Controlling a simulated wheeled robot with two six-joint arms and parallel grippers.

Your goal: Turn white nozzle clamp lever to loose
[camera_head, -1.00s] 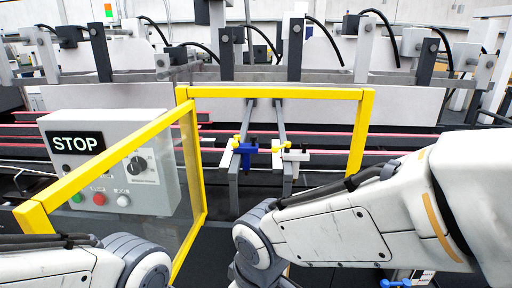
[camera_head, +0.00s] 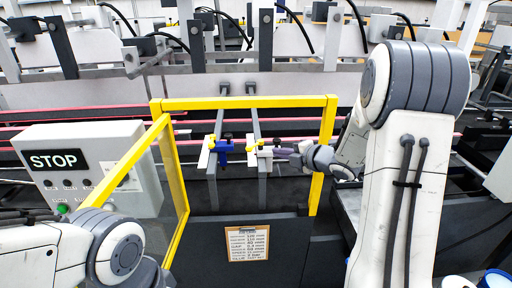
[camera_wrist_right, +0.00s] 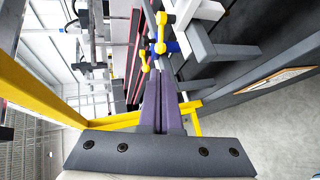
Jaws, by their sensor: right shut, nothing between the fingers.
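The white nozzle clamp (camera_head: 265,156) sits on the right of two grey bars inside the yellow-framed guard. A small yellow part shows at its left and a black knob at its top. The blue clamp (camera_head: 223,148) is on the left bar. My right gripper (camera_head: 284,152) is shut and empty, its purple fingertips close to the white clamp's right side; contact cannot be told. In the right wrist view, the shut fingers (camera_wrist_right: 158,85) point toward yellow levers (camera_wrist_right: 160,33) and the blue clamp (camera_wrist_right: 173,46). The lever's exact setting is unclear. My left gripper is out of view.
The yellow guard frame (camera_head: 245,103) surrounds the bars, and its right post stands by my right wrist. The STOP control box (camera_head: 90,165) is at left. A placard (camera_head: 247,243) hangs on the dark front panel.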

